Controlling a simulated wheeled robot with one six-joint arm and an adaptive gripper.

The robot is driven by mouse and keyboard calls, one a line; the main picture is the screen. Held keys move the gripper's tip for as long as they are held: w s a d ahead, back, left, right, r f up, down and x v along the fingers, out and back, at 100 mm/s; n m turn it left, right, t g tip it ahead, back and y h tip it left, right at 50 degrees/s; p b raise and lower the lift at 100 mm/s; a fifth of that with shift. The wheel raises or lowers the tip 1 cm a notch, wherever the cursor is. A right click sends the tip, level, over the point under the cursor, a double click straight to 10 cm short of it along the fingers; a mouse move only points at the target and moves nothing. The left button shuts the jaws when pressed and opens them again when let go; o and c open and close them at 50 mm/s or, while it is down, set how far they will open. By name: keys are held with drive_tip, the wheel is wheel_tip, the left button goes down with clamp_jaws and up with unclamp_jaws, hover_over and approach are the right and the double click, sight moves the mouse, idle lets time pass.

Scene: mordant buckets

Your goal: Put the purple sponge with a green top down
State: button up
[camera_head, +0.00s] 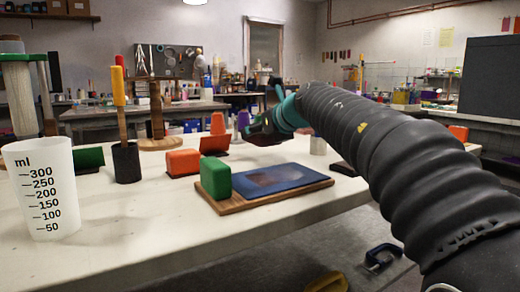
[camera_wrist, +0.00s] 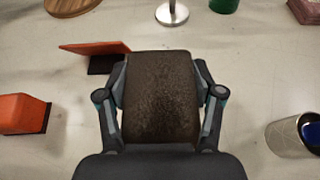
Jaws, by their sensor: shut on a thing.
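My gripper (camera_head: 262,132) is out over the far part of the white table; in the wrist view my gripper (camera_wrist: 160,90) is shut on a block. The held block (camera_wrist: 160,98) shows a dark brown, speckled face between the two fingers. No purple or green face of it can be made out from this side. In the head view the block is not clear against the dark fingers. Table surface shows around it in the wrist view; I cannot tell whether the block touches the table.
A green block (camera_head: 215,180) stands on a wooden board with a blue panel (camera_head: 275,178). An orange block (camera_head: 183,162) and an orange wedge (camera_head: 214,143) lie left of my gripper. A metal cup (camera_wrist: 297,134) stands right. A measuring beaker (camera_head: 42,190) stands front left.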

sight(259, 158)
drive_tip(key=shift+f+b, duration=0.85)
drive_tip(key=shift+f, duration=1.2)
drive_tip(key=shift+f, duration=0.1)
drive_tip(key=o, duration=0.7)
drive_tip(key=shift+w, duration=0.1)
drive_tip(key=shift+r, duration=0.2)
drive_tip(key=v, duration=1.1)
drive_tip(key=shift+s+d+r+p, duration=0.1)
drive_tip(key=shift+s+d+p, duration=0.1)
drive_tip(key=shift+s+p, duration=0.1)
drive_tip(key=shift+d, duration=0.1)
